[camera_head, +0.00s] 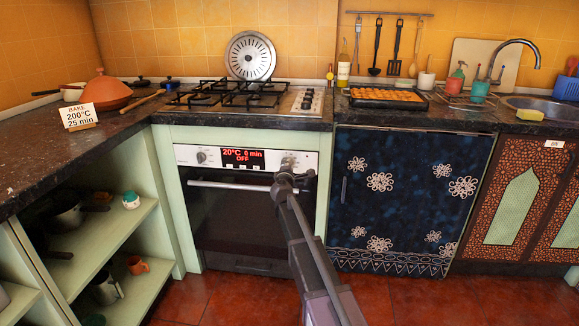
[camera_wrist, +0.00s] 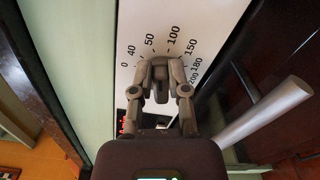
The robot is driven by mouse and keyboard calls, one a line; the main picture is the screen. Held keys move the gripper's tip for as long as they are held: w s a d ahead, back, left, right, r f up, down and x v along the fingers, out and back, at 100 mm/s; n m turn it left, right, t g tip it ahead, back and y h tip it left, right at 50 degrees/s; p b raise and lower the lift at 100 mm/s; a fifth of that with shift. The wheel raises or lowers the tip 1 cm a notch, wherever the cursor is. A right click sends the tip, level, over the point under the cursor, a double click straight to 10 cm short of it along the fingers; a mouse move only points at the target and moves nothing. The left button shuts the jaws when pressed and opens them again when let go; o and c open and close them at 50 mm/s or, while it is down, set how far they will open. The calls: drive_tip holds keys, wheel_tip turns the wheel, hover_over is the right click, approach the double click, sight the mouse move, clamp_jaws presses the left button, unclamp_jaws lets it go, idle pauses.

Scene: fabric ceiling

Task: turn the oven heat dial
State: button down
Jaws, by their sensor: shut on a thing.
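The oven (camera_head: 245,215) stands under the hob, with a white control panel (camera_head: 184,154). Its red display (camera_head: 242,157) reads 20°C, 0 min, OFF. My gripper (camera_head: 294,174) is at the right end of the panel and covers most of the dial there. In the wrist view, the grey heat dial (camera_wrist: 159,72) sits below a printed scale from 0 to 200. My gripper's two fingers (camera_wrist: 160,88) are shut on the dial, one at each side. Another dial (camera_head: 202,157) is at the panel's left end, clear of my gripper.
The oven's bar handle (camera_head: 228,186) runs below the panel; it is close on the right in the wrist view (camera_wrist: 265,112). A card (camera_head: 79,117) on the left counter reads BAKE 200°C 25 min. A filled baking tray (camera_head: 388,98) lies right of the hob.

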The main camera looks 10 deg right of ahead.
drive_tip(key=m, duration=0.3)
drive_tip(key=f+m, duration=0.1)
drive_tip(key=m, duration=0.1)
drive_tip(key=shift+w+d+m+b, duration=0.1)
drive_tip(key=shift+w+m+b, duration=0.2)
drive_tip(key=shift+w+b, duration=0.1)
drive_tip(key=m, duration=0.5)
drive_tip(key=shift+w+a+f+b, duration=0.1)
drive_tip(key=shift+a+f+b, duration=0.1)
drive_tip(key=shift+f+b, duration=0.15)
drive_tip(key=m, duration=0.5)
drive_tip(key=shift+w+a+f+m, duration=0.2)
drive_tip(key=shift+a+m, duration=0.1)
drive_tip(key=shift+m, duration=0.1)
drive_tip(key=m, duration=0.4)
drive_tip(key=shift+w+a+m+b, duration=0.15)
drive_tip(key=shift+a+m+b, duration=0.15)
drive_tip(key=shift+a+m, duration=0.1)
drive_tip(key=c, duration=0.6)
unclamp_jaws()
drive_tip(key=shift+s+f, duration=0.15)
drive_tip(key=shift+s, duration=0.35)
